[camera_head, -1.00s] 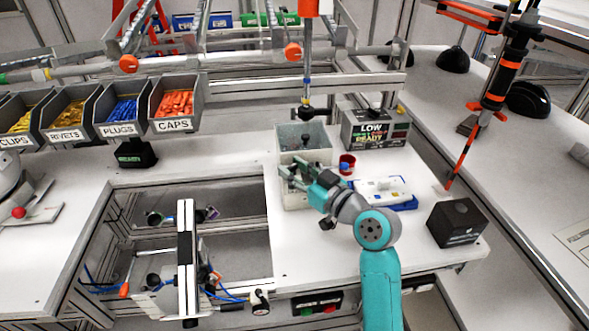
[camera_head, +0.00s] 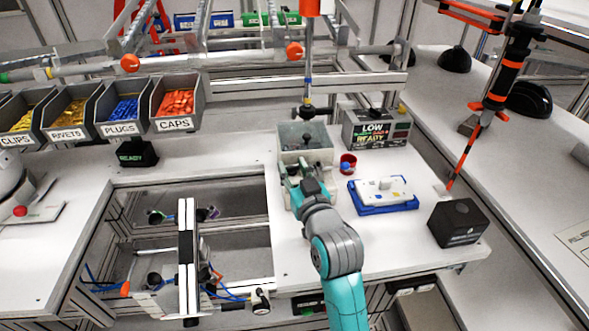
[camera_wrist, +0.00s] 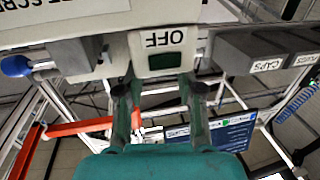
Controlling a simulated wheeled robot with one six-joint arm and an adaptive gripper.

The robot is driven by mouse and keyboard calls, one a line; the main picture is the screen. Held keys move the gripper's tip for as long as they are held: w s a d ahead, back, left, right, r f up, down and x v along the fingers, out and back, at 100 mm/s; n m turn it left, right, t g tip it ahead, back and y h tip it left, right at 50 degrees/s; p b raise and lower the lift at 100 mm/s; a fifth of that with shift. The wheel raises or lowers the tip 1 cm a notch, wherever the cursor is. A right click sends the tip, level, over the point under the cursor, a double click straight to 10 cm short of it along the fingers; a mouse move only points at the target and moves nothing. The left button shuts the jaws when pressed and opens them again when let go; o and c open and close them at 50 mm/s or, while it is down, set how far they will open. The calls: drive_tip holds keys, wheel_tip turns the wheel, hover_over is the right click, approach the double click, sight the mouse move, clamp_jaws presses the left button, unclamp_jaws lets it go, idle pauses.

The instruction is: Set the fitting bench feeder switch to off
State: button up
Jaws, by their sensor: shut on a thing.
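The feeder (camera_head: 305,133) is a pale grey box with an open top on the bench, in the head view. My gripper (camera_head: 290,174) is at its front. In the wrist view, a pale block with an upside-down OFF label (camera_wrist: 165,38) and a dark green square (camera_wrist: 165,62) faces me; it looks to be the feeder switch. My gripper (camera_wrist: 158,88) also shows there, with its two fingers spaced apart at the block's lower edge. It is shut on what looks like this switch. The exact contact is hard to see.
A display box (camera_head: 375,130) reading LOW and READY stands behind right. A red cup (camera_head: 347,163), a blue tray (camera_head: 383,208) with a white part, and a black box (camera_head: 458,222) stand to the right. Labelled bins (camera_head: 178,106) stand at left.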

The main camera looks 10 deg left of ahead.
drive_tip(key=shift+a+m+t+h, duration=0.1)
drive_tip(key=shift+m+t+h, duration=0.5)
drive_tip(key=shift+m+h, duration=0.65)
drive_tip(key=shift+h, duration=0.55)
drive_tip(key=o, duration=0.9)
drive_tip(key=v, duration=1.2)
drive_tip(key=shift+f, duration=0.15)
